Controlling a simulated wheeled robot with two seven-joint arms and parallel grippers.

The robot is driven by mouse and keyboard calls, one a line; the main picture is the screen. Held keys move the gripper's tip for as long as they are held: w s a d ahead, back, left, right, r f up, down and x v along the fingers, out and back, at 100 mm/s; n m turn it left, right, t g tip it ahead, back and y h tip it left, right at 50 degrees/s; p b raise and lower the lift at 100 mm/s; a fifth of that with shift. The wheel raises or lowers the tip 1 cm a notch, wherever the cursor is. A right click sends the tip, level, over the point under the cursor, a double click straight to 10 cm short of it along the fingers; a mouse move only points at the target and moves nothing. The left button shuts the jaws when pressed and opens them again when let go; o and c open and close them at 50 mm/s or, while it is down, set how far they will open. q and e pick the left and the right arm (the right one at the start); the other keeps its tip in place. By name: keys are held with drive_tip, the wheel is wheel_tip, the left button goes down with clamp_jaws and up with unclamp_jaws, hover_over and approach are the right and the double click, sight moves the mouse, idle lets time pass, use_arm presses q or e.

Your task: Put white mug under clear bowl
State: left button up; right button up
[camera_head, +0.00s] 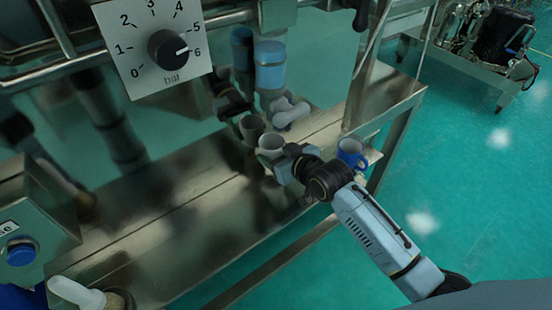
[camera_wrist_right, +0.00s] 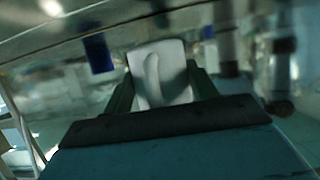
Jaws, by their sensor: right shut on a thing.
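The white mug (camera_head: 271,144) is at the tip of my right gripper (camera_head: 279,164), in the middle of the head view. The gripper is shut on it. In the right wrist view the mug (camera_wrist_right: 174,70) sits between the two dark fingers (camera_wrist_right: 161,88), its handle facing the camera. The mug appears upright, just above or on the metal shelf; I cannot tell whether it touches. A pale outlet piece (camera_head: 289,112) is just beyond the mug, under a blue sleeve (camera_head: 270,66). I cannot make out a clear bowl. My left gripper is not in view.
A blue mug (camera_head: 351,152) stands on the shelf's right end, close to my right gripper. The shiny back panel mirrors the mug and gripper. A dial plate (camera_head: 155,50) hangs above left. A control box (camera_head: 35,215) stands at left. The metal shelf (camera_head: 165,245) has free room.

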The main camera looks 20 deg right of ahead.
drive_tip(key=shift+f, duration=0.9)
drive_tip(key=shift+w+a+f, duration=0.1)
drive_tip(key=shift+w+f, duration=0.1)
drive_tip(key=shift+f, duration=0.2)
drive_tip(key=shift+f, duration=0.65)
drive_tip(key=o, duration=1)
